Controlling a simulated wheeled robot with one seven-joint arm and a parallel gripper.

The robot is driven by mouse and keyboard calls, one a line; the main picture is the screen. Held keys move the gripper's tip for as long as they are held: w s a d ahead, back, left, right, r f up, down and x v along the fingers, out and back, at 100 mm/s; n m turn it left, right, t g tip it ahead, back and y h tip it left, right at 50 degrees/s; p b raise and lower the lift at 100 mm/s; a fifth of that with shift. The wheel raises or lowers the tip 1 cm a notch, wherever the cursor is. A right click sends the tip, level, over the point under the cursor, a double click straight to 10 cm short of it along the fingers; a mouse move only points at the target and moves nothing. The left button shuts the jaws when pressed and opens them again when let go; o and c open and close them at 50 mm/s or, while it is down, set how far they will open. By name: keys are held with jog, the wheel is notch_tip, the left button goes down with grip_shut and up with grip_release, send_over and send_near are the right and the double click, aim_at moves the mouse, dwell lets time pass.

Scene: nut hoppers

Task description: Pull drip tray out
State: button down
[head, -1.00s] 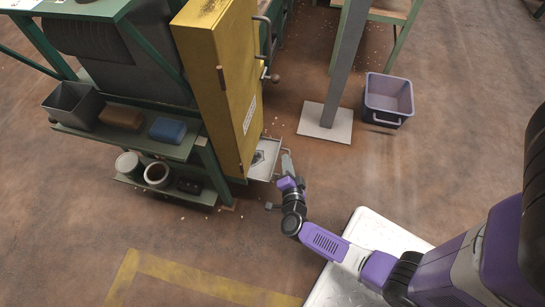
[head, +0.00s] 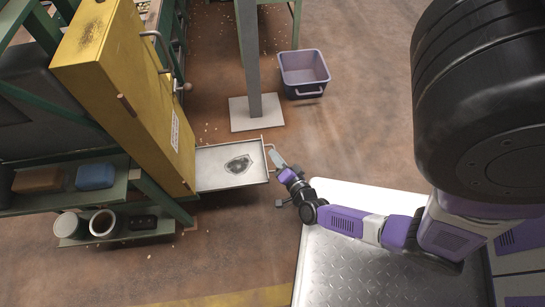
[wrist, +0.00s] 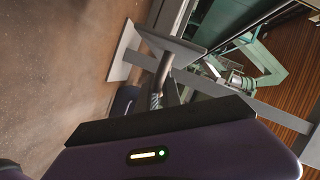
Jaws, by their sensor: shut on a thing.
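The drip tray (head: 212,177) is a shallow pale metal tray, standing well out from under the yellow hopper cabinet (head: 130,90). A dark, shiny patch (head: 239,163) lies on its floor. A thin bar handle (head: 268,148) is on its right end. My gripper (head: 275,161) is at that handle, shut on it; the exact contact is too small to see. In the wrist view the purple and black gripper body fills the bottom, and I cannot make out the grip there.
A grey post on a pale square base plate (head: 239,122) stands behind the tray. A purple bin (head: 304,72) is on the floor to its right. A green shelf (head: 115,190) with pots and boxes is left of the tray. Open floor lies in front.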

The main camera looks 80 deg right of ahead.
jog(key=c, duration=1.5)
grip_release()
jog(key=p+v, duration=0.2)
jog(key=v, duration=0.5)
jog(key=shift+s+a+r+p, duration=0.1)
jog(key=shift+s+a+p, duration=0.15)
jog(key=shift+a+p, duration=0.1)
